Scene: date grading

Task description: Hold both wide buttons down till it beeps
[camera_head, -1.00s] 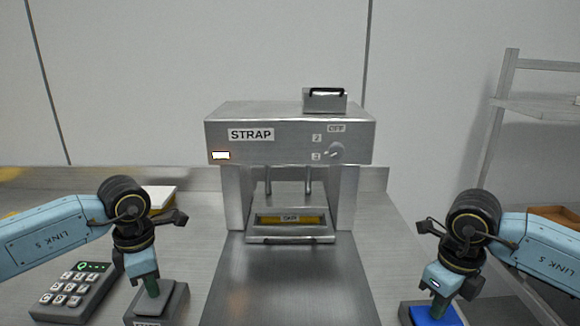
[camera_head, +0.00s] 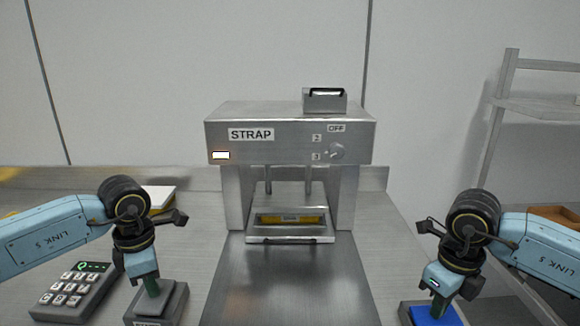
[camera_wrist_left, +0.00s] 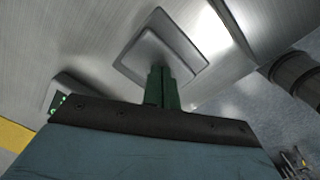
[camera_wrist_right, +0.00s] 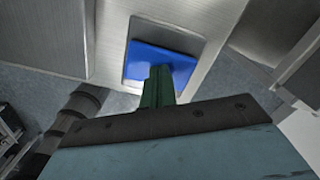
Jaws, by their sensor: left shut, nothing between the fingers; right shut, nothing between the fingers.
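The left wide button (camera_head: 172,301) is a grey plate on a grey housing at the front left of the table. My left gripper (camera_head: 153,291) is shut with its green fingertips on that button; the left wrist view shows the fingers over the grey plate (camera_wrist_left: 184,50). The right wide button (camera_head: 422,316) is blue on a grey housing at the front right. My right gripper (camera_head: 436,311) is shut with its fingertips on it; the right wrist view shows them against the blue plate (camera_wrist_right: 180,66). I cannot tell how far either button is pressed.
The steel machine marked STRAP (camera_head: 290,140) stands at the back centre, with a lit indicator (camera_head: 221,155), a knob (camera_head: 337,151) and a yellow-barred tray (camera_head: 290,239). A keypad (camera_head: 72,290) sits left of the left button. A shelf rack (camera_head: 540,106) stands at right.

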